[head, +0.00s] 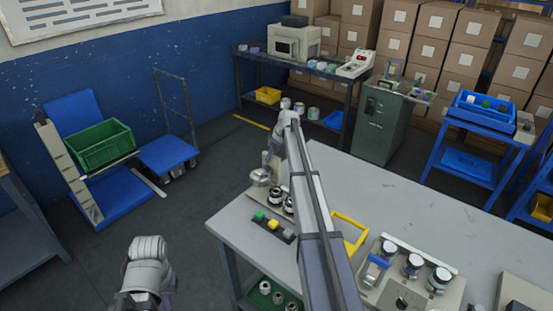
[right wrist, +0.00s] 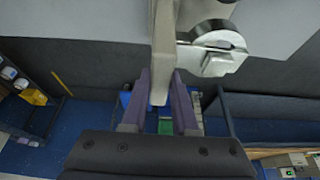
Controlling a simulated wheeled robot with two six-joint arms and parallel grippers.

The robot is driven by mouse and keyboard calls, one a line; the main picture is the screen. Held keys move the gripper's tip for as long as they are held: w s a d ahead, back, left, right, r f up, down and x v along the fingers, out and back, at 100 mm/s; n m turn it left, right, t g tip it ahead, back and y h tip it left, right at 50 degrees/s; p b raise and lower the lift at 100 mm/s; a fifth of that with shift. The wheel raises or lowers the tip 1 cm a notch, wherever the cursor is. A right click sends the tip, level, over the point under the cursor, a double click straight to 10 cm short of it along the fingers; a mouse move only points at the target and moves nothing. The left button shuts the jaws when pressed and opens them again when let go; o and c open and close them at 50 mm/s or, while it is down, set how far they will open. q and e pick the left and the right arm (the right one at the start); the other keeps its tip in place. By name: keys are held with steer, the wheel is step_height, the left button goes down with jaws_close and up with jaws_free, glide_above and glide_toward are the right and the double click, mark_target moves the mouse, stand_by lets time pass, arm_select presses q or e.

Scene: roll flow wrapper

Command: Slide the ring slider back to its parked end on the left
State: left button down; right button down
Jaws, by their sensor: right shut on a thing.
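My right gripper (right wrist: 163,98) is shut on a pale grey upright bar (right wrist: 163,45), with its purple fingers on either side of it. A round, slotted metal part (right wrist: 218,62) sits beside the bar; I take the two as the ring slider, though its full shape is cut off. In the head view a round grey part (head: 260,178) shows at the table's left corner, next to dark posts with pale caps (head: 276,193). My right arm hides much of that spot and the slider's track. My left arm is at the lower left, and its fingers do not show clearly.
The grey table (head: 390,195) holds a block with green, yellow and dark buttons (head: 273,224), a yellow frame (head: 350,232) and a panel with several round knobs (head: 411,265). A green crate (head: 100,146) stands on a blue lift at left.

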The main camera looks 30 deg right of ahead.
steer(key=shift+w, duration=0.25)
steer(key=c, duration=0.7)
jaws_free()
steer(key=shift+a, duration=0.1)
steer(key=p+v, duration=0.7)
steer(key=v, duration=0.1)
steer(key=shift+f, duration=0.1)
